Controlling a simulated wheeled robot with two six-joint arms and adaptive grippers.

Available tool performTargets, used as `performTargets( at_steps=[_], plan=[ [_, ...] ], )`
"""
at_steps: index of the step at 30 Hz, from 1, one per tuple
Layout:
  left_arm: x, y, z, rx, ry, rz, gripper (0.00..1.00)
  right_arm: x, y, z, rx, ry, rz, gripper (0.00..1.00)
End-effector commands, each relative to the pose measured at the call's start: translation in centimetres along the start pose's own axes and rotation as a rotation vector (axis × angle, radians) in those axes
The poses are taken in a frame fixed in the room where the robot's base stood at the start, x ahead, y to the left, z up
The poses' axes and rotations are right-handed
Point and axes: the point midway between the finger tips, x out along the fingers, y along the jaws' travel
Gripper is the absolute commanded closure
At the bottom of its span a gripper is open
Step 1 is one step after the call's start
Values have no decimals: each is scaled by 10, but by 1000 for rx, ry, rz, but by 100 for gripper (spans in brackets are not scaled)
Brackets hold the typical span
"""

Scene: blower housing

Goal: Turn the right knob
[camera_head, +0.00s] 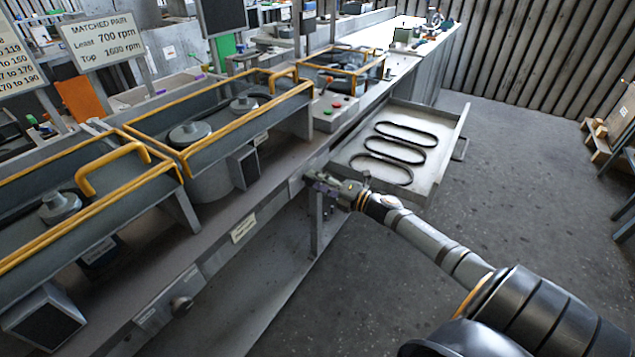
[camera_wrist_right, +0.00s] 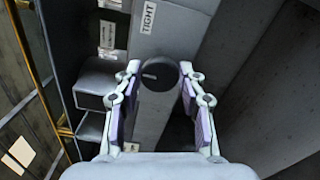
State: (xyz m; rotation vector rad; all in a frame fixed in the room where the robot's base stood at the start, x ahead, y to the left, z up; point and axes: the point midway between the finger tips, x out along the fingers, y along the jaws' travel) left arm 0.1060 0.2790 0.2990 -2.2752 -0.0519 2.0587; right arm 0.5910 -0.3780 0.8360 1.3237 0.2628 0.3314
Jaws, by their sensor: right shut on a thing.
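The right knob (camera_wrist_right: 160,76) is a dark round knob on a grey front panel, seen between the fingers in the right wrist view. My right gripper (camera_wrist_right: 160,82) is shut on it, with one finger at each side. In the head view my right gripper (camera_head: 318,184) reaches the bench's front edge, and the gripper hides the right knob there. My left gripper is not in view.
An open drawer (camera_head: 345,156) holding several black belts juts out just beyond my right gripper. Yellow-railed housings (camera_head: 225,125) line the bench top. A label reading TIGHT (camera_wrist_right: 148,17) is above the knob.

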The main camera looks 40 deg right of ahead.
Motion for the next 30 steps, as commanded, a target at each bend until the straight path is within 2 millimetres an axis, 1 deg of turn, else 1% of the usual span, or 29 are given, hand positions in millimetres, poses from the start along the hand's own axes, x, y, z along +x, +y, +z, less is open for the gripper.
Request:
performTargets(
  at_steps=[5,6,10,11,19,22,26,30],
  plan=[
    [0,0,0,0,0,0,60,-1,-2,-1,1,1,-3,92],
    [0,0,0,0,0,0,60,-1,-2,-1,1,1,-3,56],
    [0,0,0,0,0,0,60,-1,-2,-1,2,1,-2,39],
    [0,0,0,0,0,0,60,-1,-2,-1,2,1,-2,37],
    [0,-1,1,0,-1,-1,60,0,-1,0,2,1,-1,37],
    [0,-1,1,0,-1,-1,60,-4,-1,0,1,1,-2,37],
    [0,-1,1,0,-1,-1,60,-18,-2,-1,1,4,-4,37],
    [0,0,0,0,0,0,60,-39,-2,-1,0,6,-6,37]
  ],
)
